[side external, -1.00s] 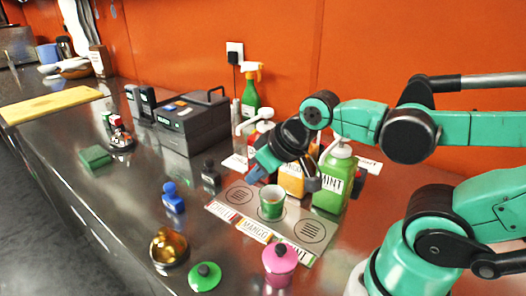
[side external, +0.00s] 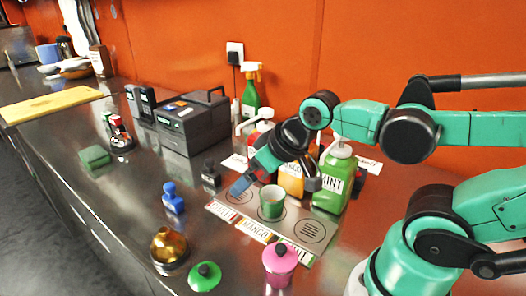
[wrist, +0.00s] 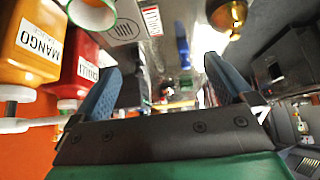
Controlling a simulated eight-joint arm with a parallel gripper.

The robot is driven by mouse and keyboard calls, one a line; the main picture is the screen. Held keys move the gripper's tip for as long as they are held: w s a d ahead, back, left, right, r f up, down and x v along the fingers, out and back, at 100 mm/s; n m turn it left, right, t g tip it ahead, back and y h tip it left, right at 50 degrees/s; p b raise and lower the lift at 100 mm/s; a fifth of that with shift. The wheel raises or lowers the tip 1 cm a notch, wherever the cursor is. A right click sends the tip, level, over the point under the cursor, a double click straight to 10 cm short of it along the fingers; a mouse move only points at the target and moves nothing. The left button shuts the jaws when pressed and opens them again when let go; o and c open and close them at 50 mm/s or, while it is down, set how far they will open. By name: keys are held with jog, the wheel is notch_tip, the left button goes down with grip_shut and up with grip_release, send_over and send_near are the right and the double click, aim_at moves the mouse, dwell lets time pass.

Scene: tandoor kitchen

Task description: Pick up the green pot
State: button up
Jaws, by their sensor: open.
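The green pot (side external: 271,203) stands upright and uncovered on the grey mat (side external: 230,214), at its middle place. It also shows at the top left of the wrist view (wrist: 93,14), outside the space between the jaws. A green lid (side external: 204,275) lies apart at the counter's front. My gripper (side external: 249,181) is just above the mat, to the left of and behind the pot, and tilted. In the wrist view its two blue fingers (wrist: 160,84) are spread apart with nothing between them. The far finger is partly hidden in the side view.
A mint bottle (side external: 332,182) and a mango bottle (side external: 291,180) stand close behind the pot. A pink lidded pot (side external: 280,262) is in front. A blue bottle (side external: 172,198) and a brass pot (side external: 169,250) stand left. The counter at front left is fairly clear.

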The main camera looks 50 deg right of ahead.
jog(key=m+g+h, duration=0.4)
jog(key=m+g, duration=0.2)
jog(key=m, duration=1)
send_near(274, 199)
jog(key=shift+w+a+f, duration=0.1)
jog(key=shift+a+f, duration=0.3)
jog(key=shift+f, duration=0.4)
jog(key=shift+d+f+m+g+h, duration=0.35)
jog(key=shift+f+m+g, duration=0.25)
jog(key=shift+m, duration=0.4)
jog(key=shift+x, duration=2.75)
grip_shut()
